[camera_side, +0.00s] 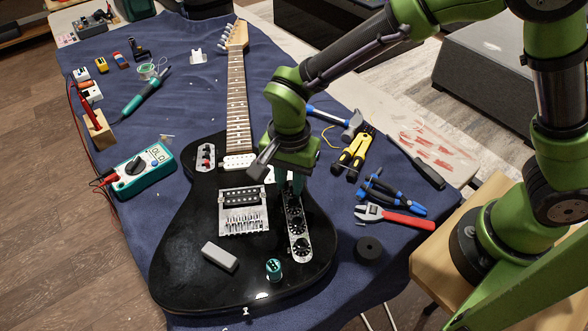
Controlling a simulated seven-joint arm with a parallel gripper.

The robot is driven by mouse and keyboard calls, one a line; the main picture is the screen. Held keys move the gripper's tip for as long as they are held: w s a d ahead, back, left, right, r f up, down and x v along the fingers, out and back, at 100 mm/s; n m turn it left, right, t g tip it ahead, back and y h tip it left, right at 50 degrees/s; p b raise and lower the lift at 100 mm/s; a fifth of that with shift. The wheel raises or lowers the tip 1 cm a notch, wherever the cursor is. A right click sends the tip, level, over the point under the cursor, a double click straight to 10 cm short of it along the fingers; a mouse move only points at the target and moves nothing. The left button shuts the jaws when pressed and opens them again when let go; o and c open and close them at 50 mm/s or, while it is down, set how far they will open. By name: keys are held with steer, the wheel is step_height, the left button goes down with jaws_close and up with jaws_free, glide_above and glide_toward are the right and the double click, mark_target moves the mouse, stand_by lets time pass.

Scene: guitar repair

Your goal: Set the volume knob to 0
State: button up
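A black electric guitar (186,250) lies on a blue cloth. A silver control plate (290,215) on its body carries a row of dark round knobs, including an upper knob (293,203), a middle knob (298,225) and a lower knob (302,246). I cannot read their markings or tell which one is the volume knob. My gripper (294,186) points down over the upper end of this plate. The green hand hides much of the fingers. I cannot tell whether the fingers touch a knob or how far apart they are.
A multimeter (143,170) lies left. A hammer (340,120), pliers (352,152) and a red-handled wrench (395,216) lie right. A black roll (369,249) sits lower right.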

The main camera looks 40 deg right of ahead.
steer(key=n, duration=0.6)
steer(key=shift+c, duration=0.2)
steer(key=n, duration=0.6)
steer(key=o, duration=0.5)
steer(key=shift+r, duration=3.55)
steer(key=shift+r, duration=2.95)
